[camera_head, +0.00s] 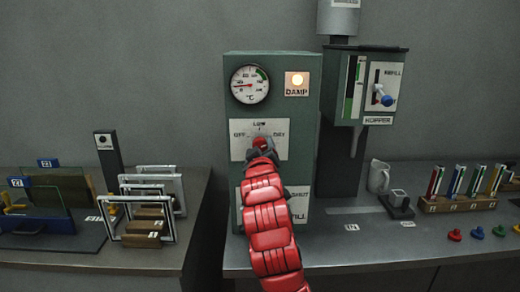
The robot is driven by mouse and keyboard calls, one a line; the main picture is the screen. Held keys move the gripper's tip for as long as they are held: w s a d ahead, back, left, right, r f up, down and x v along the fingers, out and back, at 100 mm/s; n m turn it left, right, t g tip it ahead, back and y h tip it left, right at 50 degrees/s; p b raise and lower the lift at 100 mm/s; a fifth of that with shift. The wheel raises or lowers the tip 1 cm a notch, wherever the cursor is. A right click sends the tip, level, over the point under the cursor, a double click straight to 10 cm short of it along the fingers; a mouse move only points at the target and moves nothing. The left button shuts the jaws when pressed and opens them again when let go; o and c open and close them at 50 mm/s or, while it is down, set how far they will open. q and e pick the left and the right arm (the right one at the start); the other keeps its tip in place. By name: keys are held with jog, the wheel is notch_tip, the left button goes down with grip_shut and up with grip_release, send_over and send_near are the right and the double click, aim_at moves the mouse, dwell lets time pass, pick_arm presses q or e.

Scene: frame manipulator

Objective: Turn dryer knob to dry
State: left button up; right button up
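The dryer (313,75) is a green-grey metal box standing on the right counter. Its white knob plate (278,152) reads OFF on the left, LOW at the top and DRY on the right. The knob is mostly hidden behind my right gripper (260,147), which is at the plate's middle at the end of my red arm. I cannot tell whether its fingers are open or shut, or which way the knob points. A lamp (297,79) glows above the label DAMP. A round temperature gauge (250,85) sits at the upper left. My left gripper is not in view.
A lower plate (299,204) on the dryer is partly covered by my arm. A hopper unit (380,86) with a blue-knobbed lever stands right of it. A mug (378,177) and a tool rack (458,202) are on the right counter.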

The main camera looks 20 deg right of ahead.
jog(key=shift+o, duration=0.7)
jog(key=b+v, duration=0.9)
jog(key=v, duration=0.8)
jog(key=shift+s, duration=0.25)
jog(key=shift+r, duration=0.15)
